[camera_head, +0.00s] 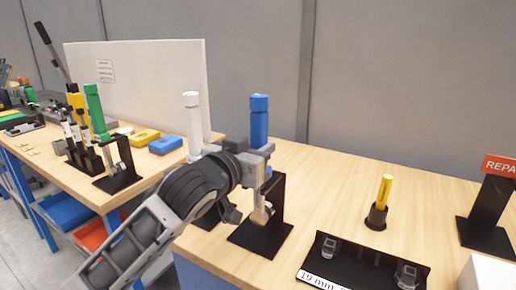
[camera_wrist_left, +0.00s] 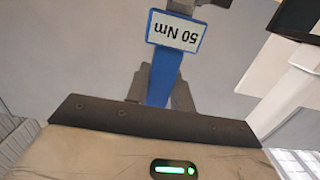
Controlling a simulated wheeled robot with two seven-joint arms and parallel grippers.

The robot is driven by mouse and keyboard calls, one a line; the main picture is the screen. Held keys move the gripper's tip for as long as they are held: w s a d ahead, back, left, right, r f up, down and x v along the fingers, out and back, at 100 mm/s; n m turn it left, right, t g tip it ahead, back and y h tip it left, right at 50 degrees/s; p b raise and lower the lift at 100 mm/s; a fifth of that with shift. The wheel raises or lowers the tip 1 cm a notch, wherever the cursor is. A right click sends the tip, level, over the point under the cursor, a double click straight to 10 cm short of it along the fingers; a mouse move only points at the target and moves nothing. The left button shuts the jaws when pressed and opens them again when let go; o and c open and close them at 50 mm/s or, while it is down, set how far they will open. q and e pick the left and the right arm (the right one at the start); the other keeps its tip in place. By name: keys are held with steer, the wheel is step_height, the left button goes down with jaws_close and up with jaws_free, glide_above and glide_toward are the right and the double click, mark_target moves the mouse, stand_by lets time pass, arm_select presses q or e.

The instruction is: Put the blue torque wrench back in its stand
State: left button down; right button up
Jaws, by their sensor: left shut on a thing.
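The blue torque wrench (camera_head: 259,122) stands upright, its blue handle rising above my left gripper (camera_head: 258,152). My left gripper is shut on it, below the top of the handle. In the left wrist view the blue shaft (camera_wrist_left: 163,78) lies between the fingers, and a "50 Nm" label (camera_wrist_left: 175,32) shows beyond them. A black stand (camera_head: 264,240) with an upright plate is directly below and behind the gripper. The wrench's metal lower end (camera_head: 262,213) is at the stand; whether it is seated there I cannot tell. My right gripper is not in view.
A white-handled wrench (camera_head: 192,122) stands just left, partly behind my arm. A green-handled wrench (camera_head: 95,108) stands farther left. To the right are a yellow-handled tool (camera_head: 385,190) in a holder and a black labelled tray (camera_head: 350,284). Bare wood (camera_head: 330,190) lies between.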

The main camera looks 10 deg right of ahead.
arm_select(q)
steer(key=shift+f+b, duration=0.35)
steer(key=shift+f, duration=0.3)
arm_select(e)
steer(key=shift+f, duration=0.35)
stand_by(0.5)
